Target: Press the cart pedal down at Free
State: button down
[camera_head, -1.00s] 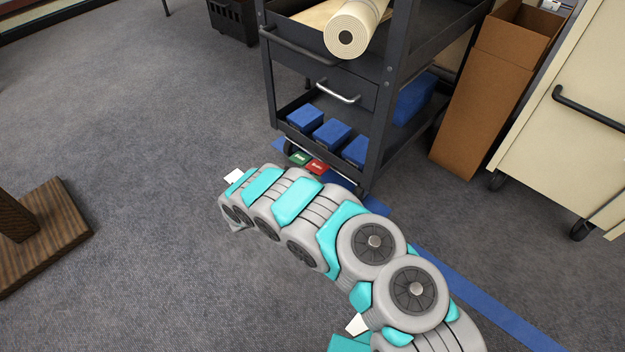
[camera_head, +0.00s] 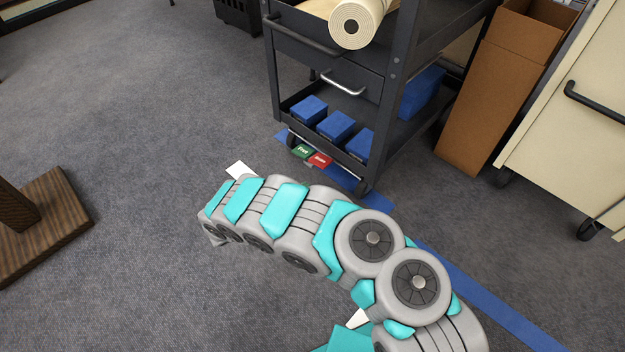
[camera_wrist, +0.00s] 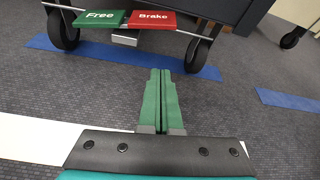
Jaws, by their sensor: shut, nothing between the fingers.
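The dark grey cart (camera_head: 372,95) stands at the top middle in the head view. Its pedal has a green half marked Free (camera_wrist: 100,18) and a red half marked Brake (camera_wrist: 152,19), low between the wheels. In the head view the green Free half (camera_head: 303,151) and red Brake half (camera_head: 320,160) show beside the cart's base. My gripper (camera_wrist: 161,75) is shut and empty in the wrist view. Its green fingers point toward the pedal, apart from it, with carpet showing between. In the head view my arm hides the fingers.
Blue tape (camera_wrist: 125,57) runs on the carpet under the cart. Cart wheels (camera_wrist: 63,30) flank the pedal. A tall brown carton (camera_head: 497,100) and a cream cabinet (camera_head: 575,130) stand at the right. A wooden base (camera_head: 50,215) lies at the left.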

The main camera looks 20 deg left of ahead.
jog(key=shift+v, duration=1.5)
